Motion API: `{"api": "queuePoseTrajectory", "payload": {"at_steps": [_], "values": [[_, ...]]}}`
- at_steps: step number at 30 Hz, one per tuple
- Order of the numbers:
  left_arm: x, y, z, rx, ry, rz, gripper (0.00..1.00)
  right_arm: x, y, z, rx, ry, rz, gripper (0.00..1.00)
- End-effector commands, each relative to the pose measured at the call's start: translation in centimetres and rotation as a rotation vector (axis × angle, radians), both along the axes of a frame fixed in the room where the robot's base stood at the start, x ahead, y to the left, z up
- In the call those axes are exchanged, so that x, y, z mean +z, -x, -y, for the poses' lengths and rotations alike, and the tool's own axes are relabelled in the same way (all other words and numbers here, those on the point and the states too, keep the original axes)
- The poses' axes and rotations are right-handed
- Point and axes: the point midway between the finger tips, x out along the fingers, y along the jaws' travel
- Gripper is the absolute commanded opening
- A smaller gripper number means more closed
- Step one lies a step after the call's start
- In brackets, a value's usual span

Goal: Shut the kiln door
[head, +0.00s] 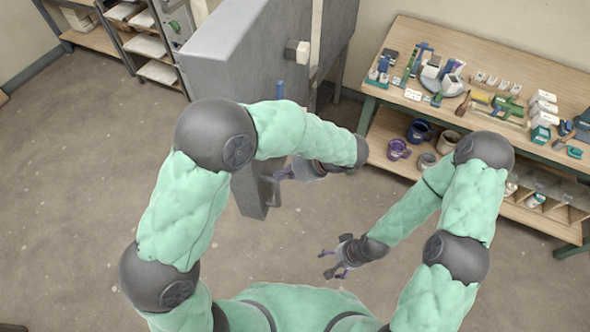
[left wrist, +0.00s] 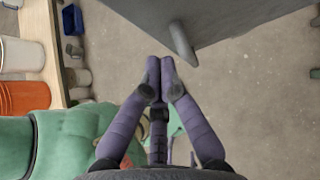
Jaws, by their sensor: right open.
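The kiln door (head: 252,200) is a thick grey slab standing open in the head view, its near end reaching toward me. A grey bar handle (head: 271,190) sticks out near that end. In the left wrist view the door (left wrist: 245,18) fills the top, with its handle (left wrist: 182,45) pointing down. My left gripper (head: 284,173) is beside the handle. In the left wrist view its purple fingers (left wrist: 160,65) are together with nothing between them, just short of the handle. My right gripper (head: 338,262) is open and empty, low in front of me. My left forearm hides part of the door.
A wooden workbench (head: 409,94) with tools and small boxes stands at the right, with mugs and buckets on its lower shelf. Shelving (head: 125,45) stands at the back left. The floor (head: 80,170) left of the door is clear.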

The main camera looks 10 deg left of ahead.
Motion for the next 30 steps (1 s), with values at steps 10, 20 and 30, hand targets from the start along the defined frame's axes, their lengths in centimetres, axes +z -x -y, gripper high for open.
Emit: {"api": "queuePoseTrajectory", "payload": {"at_steps": [10, 20, 30], "values": [[-0.8, -0.7, -4.2, 0.002, 0.001, -0.001, 0.0, -0.9, 0.0, 0.0, 0.0, 0.0, 0.0, 0.82], [-0.7, -0.8, -4.7, 0.0, 0.0, 0.0, 0.0, -0.9, 0.0, 0.0, 0.0, 0.0, 0.0, 0.82], [-0.7, -0.8, -5.8, -0.011, 0.001, 0.0, 0.0, -0.9, 0.0, 0.0, 0.0, 0.0, 0.0, 0.82]]}}
